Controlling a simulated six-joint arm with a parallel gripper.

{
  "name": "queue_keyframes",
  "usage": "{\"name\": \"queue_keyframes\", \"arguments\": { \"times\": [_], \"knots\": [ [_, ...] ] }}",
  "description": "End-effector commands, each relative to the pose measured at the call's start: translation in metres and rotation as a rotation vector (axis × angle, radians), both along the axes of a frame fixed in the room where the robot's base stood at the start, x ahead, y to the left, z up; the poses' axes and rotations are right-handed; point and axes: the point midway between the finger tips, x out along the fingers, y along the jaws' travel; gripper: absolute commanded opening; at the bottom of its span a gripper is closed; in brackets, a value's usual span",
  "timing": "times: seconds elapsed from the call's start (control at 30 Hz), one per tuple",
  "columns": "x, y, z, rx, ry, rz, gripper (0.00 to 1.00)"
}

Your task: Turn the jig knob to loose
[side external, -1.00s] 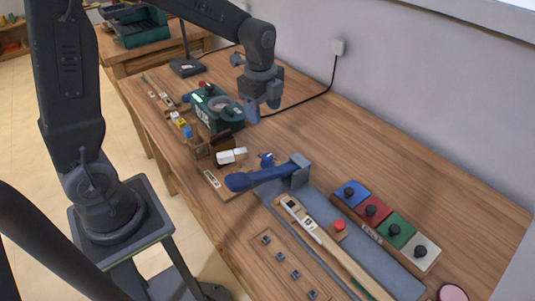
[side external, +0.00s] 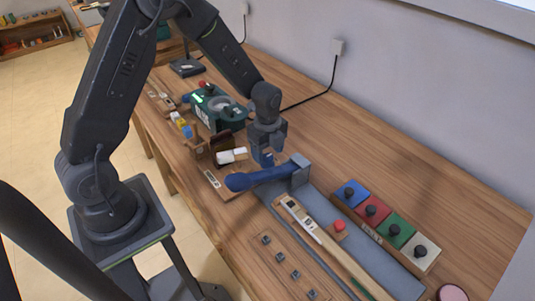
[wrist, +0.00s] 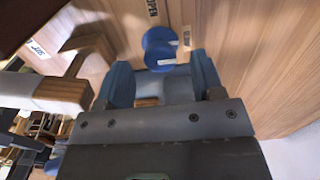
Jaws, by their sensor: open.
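In the wrist view a blue knob (wrist: 159,47) of two rounded parts, with a pale mark on it, lies just beyond and between my fingertips. I take it for the jig knob; I cannot read its setting. My gripper (wrist: 162,74) is open, with a blue finger on each side and nothing held. In the side view my gripper (side external: 264,158) points down just behind the large blue lever (side external: 262,178) and hides the small knob there. I cannot tell whether a finger touches the knob.
Wooden and white hammer pieces (side external: 232,155) stand close to the left of my gripper. A green machine (side external: 217,108) is behind them. A grey bracket (side external: 300,170) stands close on the right. Colored blocks with black knobs (side external: 385,220) are farther right.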

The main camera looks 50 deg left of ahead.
Motion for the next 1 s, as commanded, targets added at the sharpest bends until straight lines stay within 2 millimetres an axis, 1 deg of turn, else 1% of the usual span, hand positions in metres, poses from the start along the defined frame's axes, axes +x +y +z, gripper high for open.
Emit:
{"name": "queue_keyframes", "arguments": {
  "times": [0.03, 0.1, 0.2, 0.47, 0.57, 1.0],
  "knots": [
    [0.000, 0.000, -0.006, 0.000, 0.001, 0.000, 0.61],
    [0.000, 0.000, -0.011, 0.000, 0.001, 0.000, 0.61],
    [0.000, 0.000, -0.016, 0.000, -0.001, 0.000, 0.61],
    [0.000, 0.000, -0.017, 0.000, -0.002, 0.000, 0.61],
    [0.000, 0.000, -0.016, 0.000, -0.002, 0.000, 0.54],
    [0.000, 0.000, -0.016, 0.000, -0.001, 0.000, 0.12]
  ]
}}
